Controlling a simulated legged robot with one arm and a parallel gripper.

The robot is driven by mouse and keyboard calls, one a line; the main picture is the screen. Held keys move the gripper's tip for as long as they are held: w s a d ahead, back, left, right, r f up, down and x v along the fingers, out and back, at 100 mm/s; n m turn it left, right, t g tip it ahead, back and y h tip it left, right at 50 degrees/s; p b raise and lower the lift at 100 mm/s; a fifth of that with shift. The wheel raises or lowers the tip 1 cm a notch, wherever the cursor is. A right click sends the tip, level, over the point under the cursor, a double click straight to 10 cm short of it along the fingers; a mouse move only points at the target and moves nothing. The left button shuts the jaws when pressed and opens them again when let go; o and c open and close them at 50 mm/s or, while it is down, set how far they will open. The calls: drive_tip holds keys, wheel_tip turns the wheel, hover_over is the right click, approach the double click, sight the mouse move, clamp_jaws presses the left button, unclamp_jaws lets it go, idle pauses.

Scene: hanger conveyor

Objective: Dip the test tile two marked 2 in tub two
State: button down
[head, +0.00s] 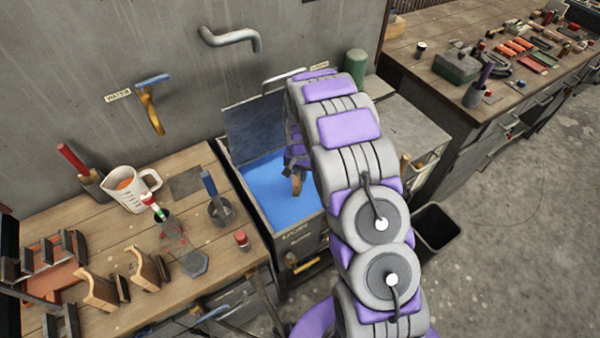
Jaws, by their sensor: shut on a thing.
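A grey tub (248,215) filled with bright blue liquid (262,184) stands at the centre, its lid (253,130) raised at the back. The lettering on its front is too small to read. My gripper (296,172) is over the tub's right part, largely hidden behind my arm. It is shut on a small brown piece that looks like the test tile (297,187). No number shows on it, and I cannot tell whether its lower end touches the liquid.
A wooden bench (115,235) left of the tub holds a measuring jug (129,188), a pot with a blue-handled tool (221,211) and dark racks (52,253). A tap (150,107) and a bent pipe (232,38) project from the wall. A black bin (438,231) stands right.

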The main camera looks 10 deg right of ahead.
sight(300, 182)
drive_tip(key=shift+f, duration=0.1)
drive_tip(key=shift+f, duration=2.55)
drive_tip(key=shift+r, duration=0.1)
idle(0.8)
wheel_tip(300, 182, up, 6)
drive_tip(key=p, duration=0.2)
idle(0.5)
idle(3.5)
